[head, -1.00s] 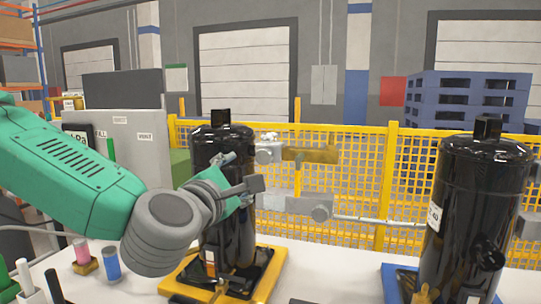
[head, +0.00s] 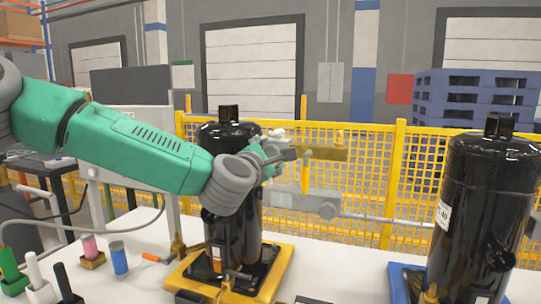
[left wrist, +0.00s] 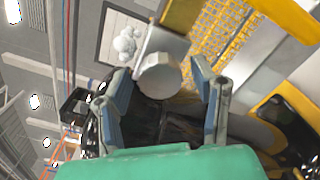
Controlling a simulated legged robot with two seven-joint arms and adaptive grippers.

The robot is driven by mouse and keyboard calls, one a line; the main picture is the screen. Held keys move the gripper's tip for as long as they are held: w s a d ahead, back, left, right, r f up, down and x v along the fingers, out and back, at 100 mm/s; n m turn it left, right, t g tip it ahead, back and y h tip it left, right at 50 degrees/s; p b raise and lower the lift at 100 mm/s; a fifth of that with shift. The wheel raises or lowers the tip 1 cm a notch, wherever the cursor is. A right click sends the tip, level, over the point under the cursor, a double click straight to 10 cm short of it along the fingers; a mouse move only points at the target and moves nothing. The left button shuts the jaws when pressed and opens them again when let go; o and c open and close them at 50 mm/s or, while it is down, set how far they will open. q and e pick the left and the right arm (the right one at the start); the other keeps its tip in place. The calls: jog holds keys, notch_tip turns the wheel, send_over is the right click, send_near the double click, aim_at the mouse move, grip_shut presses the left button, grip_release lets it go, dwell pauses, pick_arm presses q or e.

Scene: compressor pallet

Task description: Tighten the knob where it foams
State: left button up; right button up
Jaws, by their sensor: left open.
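White foam (head: 277,133) sits by the upper fitting beside the left black compressor (head: 230,225). It shows as a cluster of white bubbles in the left wrist view (left wrist: 127,42). Just beside it, a round grey knob (left wrist: 160,76) faces the camera. My left gripper (head: 280,152) is open, its two fingers on either side of the knob in the left wrist view (left wrist: 162,80); I cannot tell whether they touch it. In the head view the gripper hides this knob. A lower grey knob (head: 328,208) shows no foam. My right gripper is out of view.
A brass bar (head: 328,154) extends right of the upper fitting. A second black compressor (head: 485,210) stands at right on a blue base. A yellow mesh fence (head: 400,180) runs behind. Small bottles and a blue cylinder (head: 119,258) stand at front left.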

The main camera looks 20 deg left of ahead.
pick_arm(q)
jog(key=shift+w+d, duration=0.1)
jog(key=shift+d, duration=0.2)
jog(key=shift+c, duration=0.8)
jog(key=c, duration=1)
